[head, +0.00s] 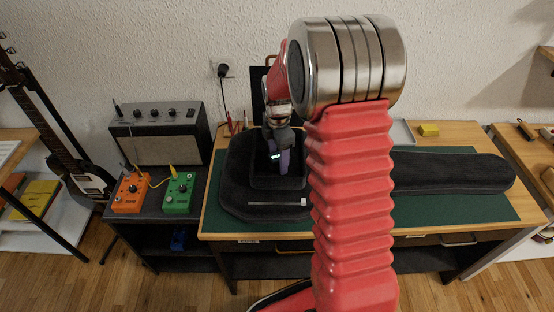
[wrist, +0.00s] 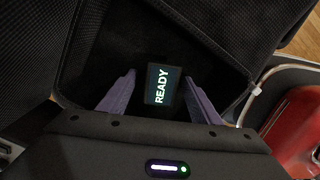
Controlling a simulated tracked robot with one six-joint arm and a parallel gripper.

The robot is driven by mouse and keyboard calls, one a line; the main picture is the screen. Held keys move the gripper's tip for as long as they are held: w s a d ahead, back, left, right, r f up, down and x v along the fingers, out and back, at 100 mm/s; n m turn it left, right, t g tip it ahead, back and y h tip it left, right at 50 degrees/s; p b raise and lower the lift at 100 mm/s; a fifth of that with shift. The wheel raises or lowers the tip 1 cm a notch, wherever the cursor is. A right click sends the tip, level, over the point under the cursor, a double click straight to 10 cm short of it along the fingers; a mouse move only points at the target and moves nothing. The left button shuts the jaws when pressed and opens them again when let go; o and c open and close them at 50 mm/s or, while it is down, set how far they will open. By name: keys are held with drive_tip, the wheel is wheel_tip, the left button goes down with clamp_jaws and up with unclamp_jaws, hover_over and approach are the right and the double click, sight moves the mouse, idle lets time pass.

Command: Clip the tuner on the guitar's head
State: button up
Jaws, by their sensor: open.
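A small dark device with a lit screen reading READY (wrist: 162,86), seemingly the tuner, lies in a black lined compartment (wrist: 215,45) in the wrist view. My gripper (wrist: 160,98) is open, its purple fingers on either side of the device with gaps showing. In the head view my gripper (head: 284,163) points down into the compartment of a black case (head: 240,180); the tuner cannot be made out there. A dark electric guitar (head: 75,170) stands upright at the far left, its head (head: 6,52) near the picture's left edge.
The case lies on a green mat (head: 430,210) on a wooden desk, its long black part (head: 455,173) reaching right. A thin metal rod (head: 278,203) lies at its front. An amplifier (head: 158,135), orange pedal (head: 131,193) and green pedal (head: 179,193) stand between desk and guitar.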

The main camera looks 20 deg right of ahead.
sight(278, 156)
drive_tip(key=shift+c, duration=0.2)
drive_tip(key=c, duration=1.2)
drive_tip(key=shift+r, duration=0.15)
wheel_tip(278, 156, up, 10)
drive_tip(key=shift+f, duration=0.1)
drive_tip(key=shift+s, duration=0.1)
idle(0.4)
